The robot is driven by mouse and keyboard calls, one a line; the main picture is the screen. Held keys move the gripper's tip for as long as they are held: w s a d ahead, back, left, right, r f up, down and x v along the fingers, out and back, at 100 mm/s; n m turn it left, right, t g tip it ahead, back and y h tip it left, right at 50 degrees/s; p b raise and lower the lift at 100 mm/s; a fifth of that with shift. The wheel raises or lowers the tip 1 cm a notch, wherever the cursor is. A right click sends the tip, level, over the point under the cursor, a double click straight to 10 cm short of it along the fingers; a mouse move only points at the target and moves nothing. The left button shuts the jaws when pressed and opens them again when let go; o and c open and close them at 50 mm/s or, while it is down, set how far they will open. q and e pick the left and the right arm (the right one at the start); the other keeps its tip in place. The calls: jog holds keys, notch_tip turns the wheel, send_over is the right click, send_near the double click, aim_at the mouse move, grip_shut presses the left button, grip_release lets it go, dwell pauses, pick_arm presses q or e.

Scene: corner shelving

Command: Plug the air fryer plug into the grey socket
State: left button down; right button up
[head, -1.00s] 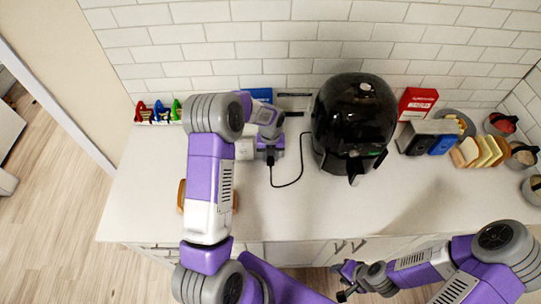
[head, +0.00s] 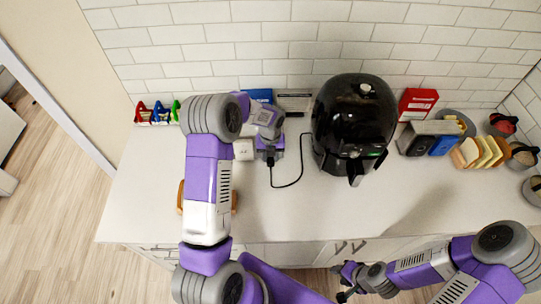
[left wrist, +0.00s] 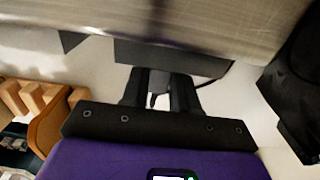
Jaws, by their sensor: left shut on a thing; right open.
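The black air fryer (head: 354,122) stands on the counter near the back wall. Its black cord (head: 300,170) curves left to my left gripper (head: 270,157). My left gripper is shut on the dark air fryer plug, which is mostly hidden in the head view. The left wrist view shows the fingers (left wrist: 160,92) closed around a small grey and dark part. A pale square fixture (head: 243,150) sits just left of the gripper, partly behind my arm; I cannot tell if it is the grey socket. My right gripper (head: 342,282) is open and empty before the counter's front edge.
Behind my left gripper are a blue item (head: 261,95) and a flat grey item (head: 294,102). A red box (head: 417,103), a toaster and bread slices (head: 480,152) stand right. The middle front counter is clear.

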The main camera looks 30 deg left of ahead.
pick_arm(q)
jog(key=shift+w+a, duration=0.55)
jog(key=shift+w, duration=0.35)
dwell(0.4)
jog(key=c, duration=0.8)
grip_release()
notch_tip(320, 180, up, 8)
jog(key=shift+d+f, duration=0.1)
jog(key=shift+f, duration=0.1)
